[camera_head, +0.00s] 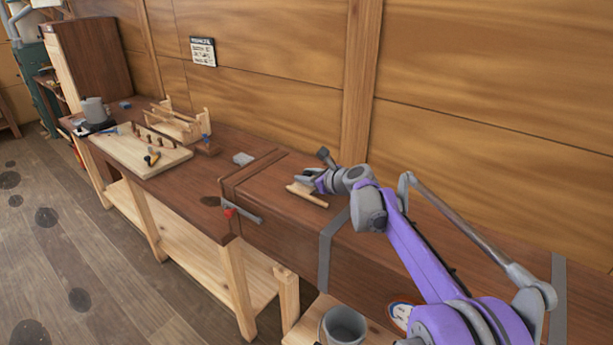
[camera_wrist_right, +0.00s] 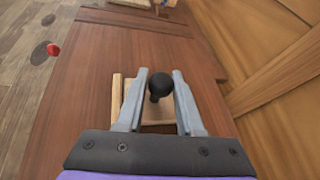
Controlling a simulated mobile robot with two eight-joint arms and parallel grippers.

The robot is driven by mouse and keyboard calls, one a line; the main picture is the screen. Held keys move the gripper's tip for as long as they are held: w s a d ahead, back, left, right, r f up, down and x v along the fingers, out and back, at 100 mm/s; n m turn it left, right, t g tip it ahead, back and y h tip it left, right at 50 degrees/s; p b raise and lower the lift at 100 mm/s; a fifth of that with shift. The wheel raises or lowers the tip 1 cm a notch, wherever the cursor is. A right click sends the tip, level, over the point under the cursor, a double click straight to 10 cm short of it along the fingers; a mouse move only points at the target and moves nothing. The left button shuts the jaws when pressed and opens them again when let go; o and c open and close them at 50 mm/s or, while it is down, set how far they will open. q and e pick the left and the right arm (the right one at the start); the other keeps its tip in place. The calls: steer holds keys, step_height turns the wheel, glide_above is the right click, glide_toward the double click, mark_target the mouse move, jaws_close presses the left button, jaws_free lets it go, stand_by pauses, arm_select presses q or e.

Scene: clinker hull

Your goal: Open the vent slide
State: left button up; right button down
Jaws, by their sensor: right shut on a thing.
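The vent slide is on top of the long brown wooden box (camera_head: 285,222), seen as a pale wooden plate (camera_wrist_right: 156,112) with a round black knob (camera_wrist_right: 160,82) standing on it. A pale wooden strip (camera_head: 308,196) lies along the near side of the vent. My right gripper (camera_head: 308,180) is low over the box top; its two fingers (camera_wrist_right: 158,95) are on either side of the knob and shut on it. In the head view the gripper hides the knob and most of the plate. How far the vent is uncovered cannot be told. My left gripper is not in view.
A red-tipped grey lever (camera_head: 240,212) is at the box's near left end. A workbench (camera_head: 205,195) with a pale board (camera_head: 128,150) and tools stands to the left. A grey bucket (camera_head: 344,325) is below the box. The wooden wall (camera_head: 270,105) rises close behind.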

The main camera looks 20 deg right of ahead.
steer(key=s+d, duration=0.3)
steer(key=s, duration=0.2)
steer(key=shift+d+b, duration=0.35)
steer(key=shift+d, duration=0.05)
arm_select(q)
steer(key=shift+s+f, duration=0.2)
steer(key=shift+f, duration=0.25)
arm_select(e)
steer(key=shift+w+a, duration=0.1)
steer(key=shift+w, duration=0.05)
steer(key=c, duration=0.8)
jaws_free()
steer(key=shift+c, duration=0.2)
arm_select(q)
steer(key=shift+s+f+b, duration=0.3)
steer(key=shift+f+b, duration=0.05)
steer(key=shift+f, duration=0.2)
arm_select(e)
steer(key=v, duration=1.1)
steer(key=shift+w, duration=0.1)
steer(key=shift+f, duration=0.1)
